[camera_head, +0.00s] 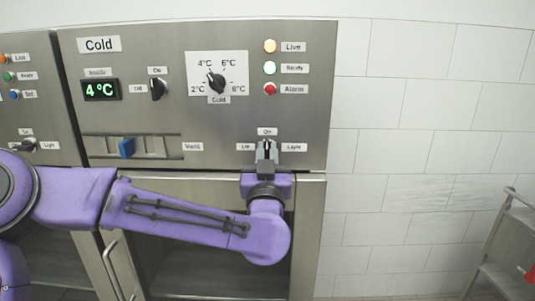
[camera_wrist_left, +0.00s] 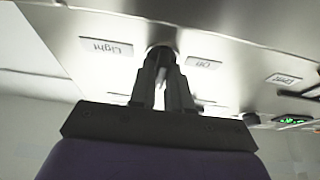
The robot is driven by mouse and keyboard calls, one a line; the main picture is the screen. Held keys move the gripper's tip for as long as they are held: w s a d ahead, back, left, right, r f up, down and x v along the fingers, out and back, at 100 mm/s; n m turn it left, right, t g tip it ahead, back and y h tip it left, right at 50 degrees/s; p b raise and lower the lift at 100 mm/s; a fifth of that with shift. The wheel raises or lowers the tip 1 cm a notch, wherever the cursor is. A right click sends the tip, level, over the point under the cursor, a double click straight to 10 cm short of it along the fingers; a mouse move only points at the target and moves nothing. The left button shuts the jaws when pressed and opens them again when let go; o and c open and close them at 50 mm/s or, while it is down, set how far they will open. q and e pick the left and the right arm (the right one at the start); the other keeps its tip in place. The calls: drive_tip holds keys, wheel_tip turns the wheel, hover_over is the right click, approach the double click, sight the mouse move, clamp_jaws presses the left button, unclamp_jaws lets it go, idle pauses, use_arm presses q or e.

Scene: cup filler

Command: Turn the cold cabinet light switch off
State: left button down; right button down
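The cold cabinet's light switch (camera_head: 267,146) is a small dark knob at the lower right of the panel. A label "On" is above it, "Light" is to its right, and a small label, likely "Off", is to its left. The knob appears to point up toward "On", but the fingers partly cover it. My left gripper (camera_head: 266,153) is at the switch with its fingers on both sides of the knob, seemingly closed on it. The left wrist view shows the fingers (camera_wrist_left: 162,75) meeting the dark round knob (camera_wrist_left: 160,52) between the labels. My right gripper is in neither view.
The "Cold" panel (camera_head: 135,52) also holds a temperature dial (camera_head: 216,83), an on/off knob (camera_head: 158,88), a blue slider (camera_head: 126,148) and several indicator lights. Another cabinet panel is at the left. A tiled wall (camera_head: 430,120) and a cart (camera_head: 505,250) are at the right.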

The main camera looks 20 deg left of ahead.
use_arm(q)
drive_tip(key=n+y+b, duration=0.2)
drive_tip(key=n+b, duration=0.1)
drive_tip(key=n, duration=0.1)
drive_tip(key=shift+f+g, duration=0.15)
drive_tip(key=shift+g, duration=0.25)
drive_tip(key=n+g+y+b, duration=0.1)
drive_tip(key=n, duration=0.2)
drive_tip(key=n+g+y+b, duration=0.1)
drive_tip(key=n+b, duration=0.1)
drive_tip(key=n, duration=0.1)
drive_tip(key=shift+n+y, duration=0.3)
drive_tip(key=shift+n, duration=0.1)
drive_tip(key=n+g+b, duration=0.1)
drive_tip(key=n, duration=0.2)
drive_tip(key=n+g+y+b, duration=0.1)
drive_tip(key=n+g, duration=0.1)
drive_tip(key=n, duration=0.1)
drive_tip(key=shift+d+n, duration=0.1)
drive_tip(key=shift+n, duration=0.2)
drive_tip(key=n, duration=0.2)
drive_tip(key=n+g+b, duration=0.1)
drive_tip(key=n, duration=0.1)
drive_tip(key=shift+r+n+g+h+b, duration=0.2)
drive_tip(key=shift+n+g+h+b, duration=0.1)
drive_tip(key=shift+h, duration=0.1)
drive_tip(key=c, duration=1.2)
unclamp_jaws()
drive_tip(key=shift+o, duration=0.2)
